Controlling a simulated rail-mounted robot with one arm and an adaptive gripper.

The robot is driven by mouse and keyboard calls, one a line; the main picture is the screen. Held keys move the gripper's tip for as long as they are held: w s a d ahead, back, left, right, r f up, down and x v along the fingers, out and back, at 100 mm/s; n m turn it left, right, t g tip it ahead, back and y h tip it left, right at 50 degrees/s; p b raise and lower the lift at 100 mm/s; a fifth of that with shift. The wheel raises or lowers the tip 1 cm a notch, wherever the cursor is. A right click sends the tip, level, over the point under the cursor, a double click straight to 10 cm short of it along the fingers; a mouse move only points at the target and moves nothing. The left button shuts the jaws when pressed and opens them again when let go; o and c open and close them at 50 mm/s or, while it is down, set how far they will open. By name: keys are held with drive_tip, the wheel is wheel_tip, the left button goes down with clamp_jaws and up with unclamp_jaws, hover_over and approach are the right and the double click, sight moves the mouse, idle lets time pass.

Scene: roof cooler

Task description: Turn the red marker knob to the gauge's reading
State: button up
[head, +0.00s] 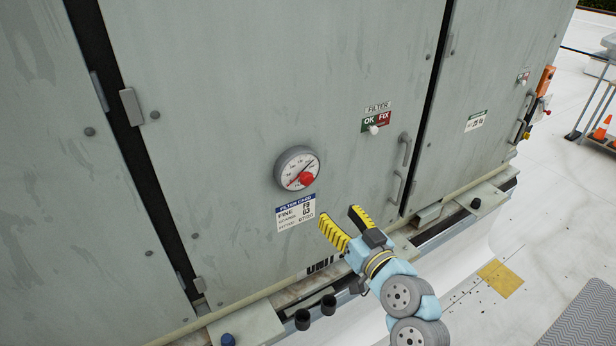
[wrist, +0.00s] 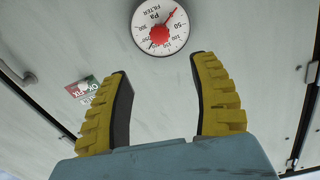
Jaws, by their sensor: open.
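The round white-faced gauge (head: 290,164) sits on the grey cabinet panel, with the red marker knob (head: 306,179) at its centre. In the wrist view the gauge (wrist: 180,38) is at the top, its lettering upside down, and the red knob (wrist: 159,34) faces me. A thin red pointer runs from the knob toward the upper right there. A dark mark lies below left of the knob; the black needle's exact reading is too small to tell. My gripper (head: 339,214) is open and empty, below right of the gauge in the head view. Its yellow-padded fingers (wrist: 160,66) are apart from the knob.
A filter card (head: 296,213) is below the gauge. An OK/FIX plate (head: 376,119) with a white knob is to the right. Door handles (head: 404,150) stick out beside the dark door gap. A base rail with dark posts (head: 303,320) runs below. The panel around the gauge is flat.

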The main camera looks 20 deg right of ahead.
sight(309, 182)
drive_tip(key=w+p, duration=0.1)
drive_tip(key=w, duration=0.4)
drive_tip(key=w+a, duration=0.1)
drive_tip(key=w, duration=0.4)
drive_tip(key=w+p, duration=0.1)
drive_tip(key=w, duration=0.4)
drive_tip(key=shift+w+a+p, duration=0.2)
drive_tip(key=shift+a+p, duration=0.15)
drive_tip(key=shift+a, duration=0.05)
clamp_jaws()
